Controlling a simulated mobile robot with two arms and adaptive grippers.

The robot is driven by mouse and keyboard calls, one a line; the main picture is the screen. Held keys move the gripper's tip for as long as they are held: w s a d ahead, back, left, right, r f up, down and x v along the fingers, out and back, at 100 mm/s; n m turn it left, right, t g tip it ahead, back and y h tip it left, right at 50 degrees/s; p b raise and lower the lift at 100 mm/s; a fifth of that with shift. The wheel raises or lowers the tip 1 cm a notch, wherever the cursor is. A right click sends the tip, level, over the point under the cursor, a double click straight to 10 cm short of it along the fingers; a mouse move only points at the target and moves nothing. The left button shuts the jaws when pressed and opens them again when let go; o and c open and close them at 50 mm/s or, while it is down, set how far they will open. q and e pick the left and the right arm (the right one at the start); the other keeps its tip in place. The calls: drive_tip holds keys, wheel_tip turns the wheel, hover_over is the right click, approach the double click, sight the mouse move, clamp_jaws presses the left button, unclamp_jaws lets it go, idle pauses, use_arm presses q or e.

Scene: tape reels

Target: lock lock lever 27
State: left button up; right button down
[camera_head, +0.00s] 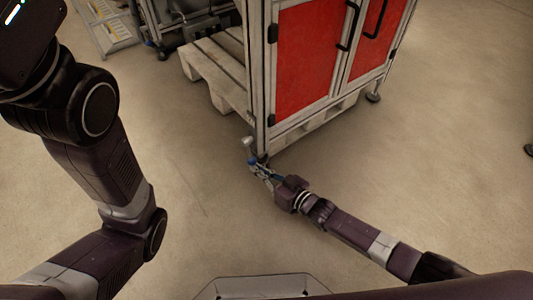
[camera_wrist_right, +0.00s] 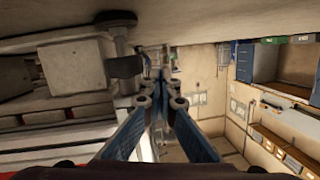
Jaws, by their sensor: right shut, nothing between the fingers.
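My right gripper (camera_head: 252,158) is low over the floor at the front left corner of a cabinet with red doors (camera_head: 308,60). In the right wrist view its blue-padded fingers (camera_wrist_right: 160,90) are together with nothing between them. That view has the floor at the top. A metal foot post with a dark disc (camera_wrist_right: 115,18) and a dark bracket-like part (camera_wrist_right: 126,67) stands just left of the fingertips, apparently apart from them. I cannot tell whether this dark part is lock lever 27; no number is readable. My left arm shows at the left, but its gripper is out of frame.
A pallet (camera_head: 215,75) lies left of and under the cabinet. Another cabinet foot (camera_head: 373,97) stands at the right. Black handles (camera_head: 351,25) stick out from the doors. The floor (camera_head: 200,210) in front is clear. Shelves (camera_wrist_right: 285,65) show farther off in the wrist view.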

idle(1.4)
drive_tip(key=v, duration=1.2)
idle(0.3)
